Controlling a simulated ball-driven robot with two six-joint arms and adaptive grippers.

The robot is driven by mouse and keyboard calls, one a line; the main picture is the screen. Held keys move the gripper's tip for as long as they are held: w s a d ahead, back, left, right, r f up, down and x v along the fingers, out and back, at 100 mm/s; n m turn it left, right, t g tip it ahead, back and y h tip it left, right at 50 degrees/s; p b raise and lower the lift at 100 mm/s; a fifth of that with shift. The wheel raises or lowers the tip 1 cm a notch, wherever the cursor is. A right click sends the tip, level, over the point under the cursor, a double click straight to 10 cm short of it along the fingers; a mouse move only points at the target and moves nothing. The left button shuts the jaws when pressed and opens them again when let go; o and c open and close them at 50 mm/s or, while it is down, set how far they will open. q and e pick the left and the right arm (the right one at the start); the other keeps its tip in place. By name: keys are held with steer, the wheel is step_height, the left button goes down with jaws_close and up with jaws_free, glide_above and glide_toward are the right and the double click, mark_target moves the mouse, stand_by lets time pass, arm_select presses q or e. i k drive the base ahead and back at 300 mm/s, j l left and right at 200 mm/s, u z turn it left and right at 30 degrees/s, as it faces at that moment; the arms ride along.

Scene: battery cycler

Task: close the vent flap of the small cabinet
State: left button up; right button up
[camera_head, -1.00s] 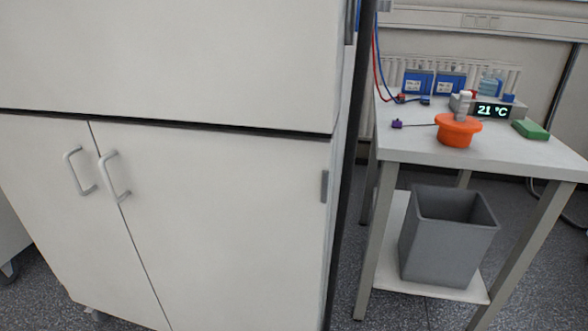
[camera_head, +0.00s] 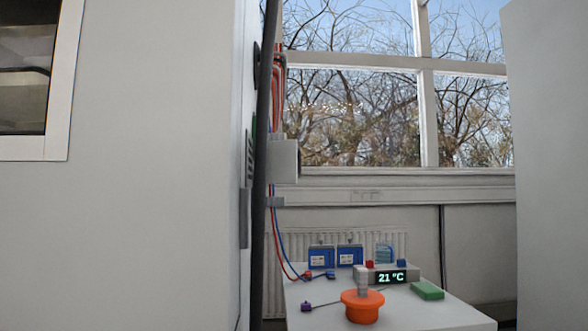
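Neither of my grippers is in view. A small pale grey box (camera_head: 284,161) sits beside the right side of a tall white cabinet, partly behind a dark upright post; I cannot tell if it is the small cabinet. A dark slatted patch (camera_head: 249,160) shows edge-on on the tall cabinet's side. I cannot make out a vent flap or whether one is open.
The tall white cabinet (camera_head: 150,220) fills the left. A white table (camera_head: 420,315) at lower right holds an orange pot (camera_head: 362,306), blue boxes (camera_head: 321,257), a temperature display (camera_head: 391,277) and a green block (camera_head: 427,290). A pale upright surface (camera_head: 548,160) bounds the right.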

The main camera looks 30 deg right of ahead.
mark_target(284, 157)
steer(key=k+l+u, duration=0.15)
steer(key=u, duration=0.2)
steer(key=k+l+u, duration=0.1)
steer(key=k+u, duration=0.6)
steer(key=i, duration=0.1)
